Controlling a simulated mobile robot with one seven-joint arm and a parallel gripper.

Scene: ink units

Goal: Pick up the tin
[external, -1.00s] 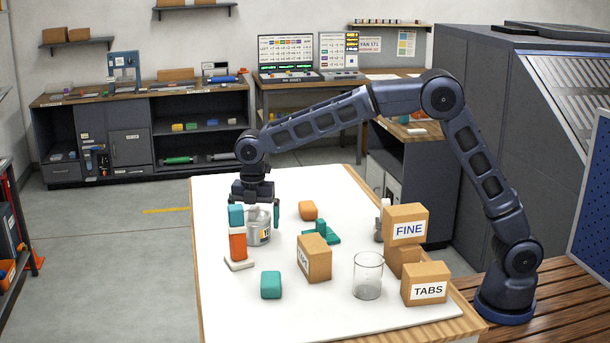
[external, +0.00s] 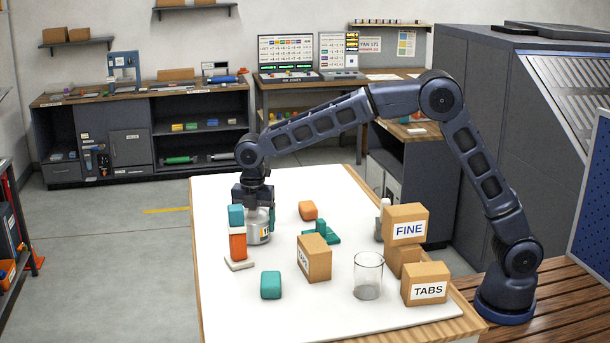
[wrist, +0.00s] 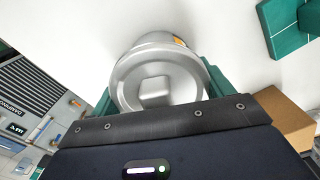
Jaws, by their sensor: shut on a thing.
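The tin (external: 258,230) is a silver can with a yellow and white label, standing on the white table in the external view, partly hidden behind my gripper and an orange and teal stack. In the wrist view the tin (wrist: 160,80) shows its round lid with a square knob. My gripper (external: 258,215) points down over the tin, and its teal fingers lie on either side of it. It is shut on the tin. In the wrist view my gripper (wrist: 158,85) has a finger at the left and right edges of the tin.
A teal block (external: 271,285), cardboard box (external: 314,258), glass beaker (external: 368,278), orange block (external: 308,211) and green piece (external: 322,235) stand about. Boxes marked FINE (external: 405,228) and TABS (external: 426,285) are at right.

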